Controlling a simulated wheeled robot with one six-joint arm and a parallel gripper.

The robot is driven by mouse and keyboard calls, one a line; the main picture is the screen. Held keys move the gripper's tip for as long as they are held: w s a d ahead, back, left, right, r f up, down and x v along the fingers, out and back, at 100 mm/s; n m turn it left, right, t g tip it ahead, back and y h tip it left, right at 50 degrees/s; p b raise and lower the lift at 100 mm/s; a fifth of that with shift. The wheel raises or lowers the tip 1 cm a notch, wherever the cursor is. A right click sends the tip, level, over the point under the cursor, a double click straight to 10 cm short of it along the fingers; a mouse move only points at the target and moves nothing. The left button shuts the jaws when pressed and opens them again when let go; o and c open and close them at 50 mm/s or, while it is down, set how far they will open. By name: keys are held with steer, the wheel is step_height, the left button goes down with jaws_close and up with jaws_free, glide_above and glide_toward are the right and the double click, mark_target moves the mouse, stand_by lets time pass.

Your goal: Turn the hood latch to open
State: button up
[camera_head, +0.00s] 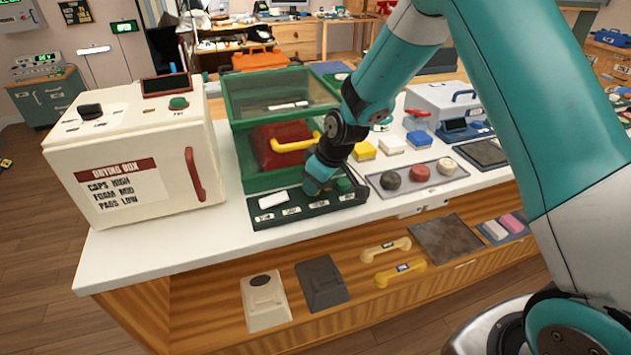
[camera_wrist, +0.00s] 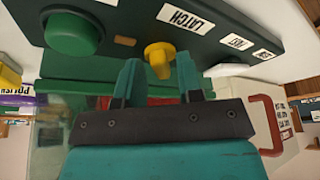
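The green hood (camera_head: 235,130) with a clear top stands on the white counter, a red object (camera_head: 275,140) with a yellow handle (camera_head: 295,143) inside. Its dark green control panel (camera_head: 290,217) lies at its front. In the wrist view the yellow latch knob (camera_wrist: 159,60) sits beside the LATCH label (camera_wrist: 186,20). My gripper (camera_wrist: 157,68) is open, with one teal finger on each side of the knob and visible gaps to it. In the head view my gripper (camera_head: 318,185) is over the panel and hides the knob.
A cream drying box (camera_head: 135,160) stands left of the hood. A green button (camera_wrist: 75,32) is on the panel near the knob. A grey tray (camera_head: 405,183) with three round pieces lies to the right. Phone parts (camera_head: 265,300) are on the lower shelf.

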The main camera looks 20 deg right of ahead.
steer(key=shift+o, duration=0.2)
steer(key=shift+r, duration=0.15)
steer(key=v, duration=1.7)
steer(key=shift+s+b, duration=0.2)
steer(key=shift+b, duration=0.1)
steer(key=shift+c, duration=0.2)
